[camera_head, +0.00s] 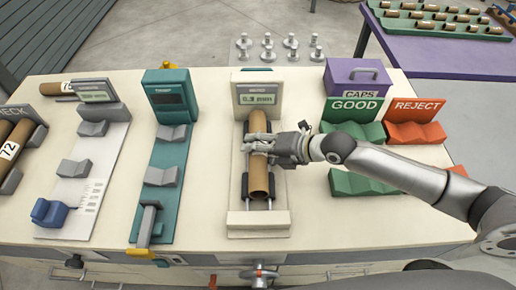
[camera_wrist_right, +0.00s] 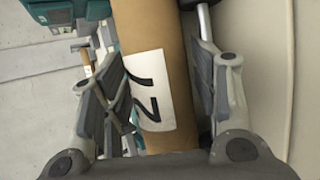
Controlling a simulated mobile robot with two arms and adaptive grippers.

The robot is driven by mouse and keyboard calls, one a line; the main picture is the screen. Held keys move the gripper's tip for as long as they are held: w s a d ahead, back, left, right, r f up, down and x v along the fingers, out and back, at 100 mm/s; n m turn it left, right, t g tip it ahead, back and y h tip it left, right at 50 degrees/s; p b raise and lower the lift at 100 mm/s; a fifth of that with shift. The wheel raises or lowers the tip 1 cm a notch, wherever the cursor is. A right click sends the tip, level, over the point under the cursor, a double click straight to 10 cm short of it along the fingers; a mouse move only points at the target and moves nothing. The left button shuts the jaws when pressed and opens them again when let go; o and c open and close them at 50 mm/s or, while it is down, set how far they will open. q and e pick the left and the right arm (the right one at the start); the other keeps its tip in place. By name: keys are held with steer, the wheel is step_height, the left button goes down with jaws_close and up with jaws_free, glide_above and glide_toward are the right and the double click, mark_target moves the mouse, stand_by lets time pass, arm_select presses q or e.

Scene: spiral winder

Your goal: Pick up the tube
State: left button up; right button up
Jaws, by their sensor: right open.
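A brown cardboard tube (camera_head: 258,181) lies lengthwise in the narrow gauge fixture (camera_head: 258,218) with the "0.3 mm" display, at the middle of the bench. In the right wrist view the tube (camera_wrist_right: 157,35) bears a white label reading 72. My right gripper (camera_head: 259,146) is open, with its fingers on either side of the tube's middle. In the wrist view one finger stands left of the tube and one right, with gaps visible. The gripper hides part of the tube in the head view. My left gripper is not in view.
Green GOOD cradles (camera_head: 355,132) and orange-red REJECT cradles (camera_head: 416,132) stand to the right, with a purple CAPS box (camera_head: 357,76) behind. A teal fixture (camera_head: 160,176) and a grey one (camera_head: 85,180) stand to the left. Other tubes (camera_head: 13,143) lie at far left.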

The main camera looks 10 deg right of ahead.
steer(key=shift+c, duration=0.4)
steer(key=c, duration=0.7)
steer(key=shift+c, duration=0.3)
steer(key=shift+r, duration=0.1)
